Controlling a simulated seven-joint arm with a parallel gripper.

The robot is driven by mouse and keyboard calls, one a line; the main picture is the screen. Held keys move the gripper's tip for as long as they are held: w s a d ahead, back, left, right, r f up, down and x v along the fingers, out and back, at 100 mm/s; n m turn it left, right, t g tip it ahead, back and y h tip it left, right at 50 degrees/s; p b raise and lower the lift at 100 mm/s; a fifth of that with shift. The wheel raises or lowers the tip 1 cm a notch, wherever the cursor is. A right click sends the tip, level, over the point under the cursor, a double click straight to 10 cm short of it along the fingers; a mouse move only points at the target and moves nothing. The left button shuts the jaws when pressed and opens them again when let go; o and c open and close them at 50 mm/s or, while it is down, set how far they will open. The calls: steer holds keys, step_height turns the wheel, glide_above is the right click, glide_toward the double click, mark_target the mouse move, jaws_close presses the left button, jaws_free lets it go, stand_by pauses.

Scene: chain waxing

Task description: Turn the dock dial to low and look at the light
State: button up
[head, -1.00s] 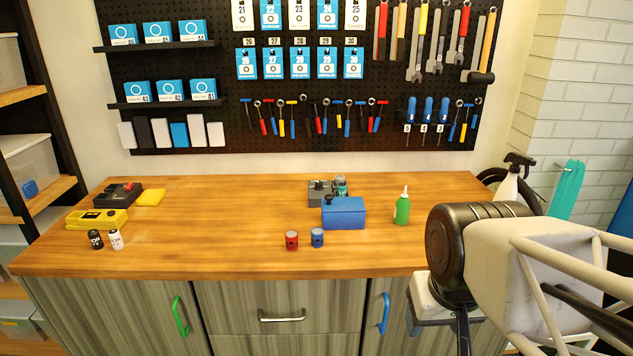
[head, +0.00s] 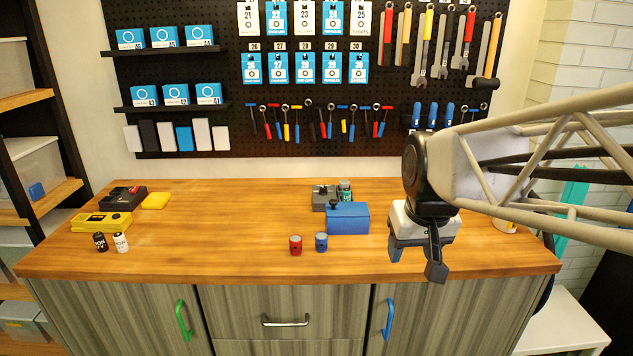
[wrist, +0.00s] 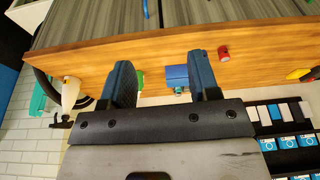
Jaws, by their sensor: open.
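My gripper (head: 416,260) is open and empty, above the right front part of the bench. In the wrist view its two dark fingers (wrist: 163,72) are spread apart. A dark grey box (head: 321,197) sits at the back middle, partly hidden by a blue box (head: 347,219); a small black knob shows where they overlap. A black device with a red part (head: 122,198) and a yellow unit with a round dark feature (head: 101,222) sit at the left. I cannot tell which is the dock, nor read any dial setting or light.
A green bottle (wrist: 140,82) shows in the wrist view. The bench (head: 220,235) is clear left of centre.

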steer(key=w+a+r+n, duration=0.1)
steer(key=w+a+r, duration=0.1)
steer(key=w, duration=1.2)
steer(key=n+t+y, duration=0.1)
steer(key=n+y, duration=0.1)
steer(key=n, duration=0.1)
glide_above(323, 187)
steer(key=s+d, duration=0.1)
steer(key=s, duration=0.2)
step_height(323, 187, down, 14)
steer(key=shift+d+r, duration=0.15)
steer(key=shift+x, duration=3.95)
steer(key=shift+d, duration=0.2)
steer(key=c, duration=0.9)
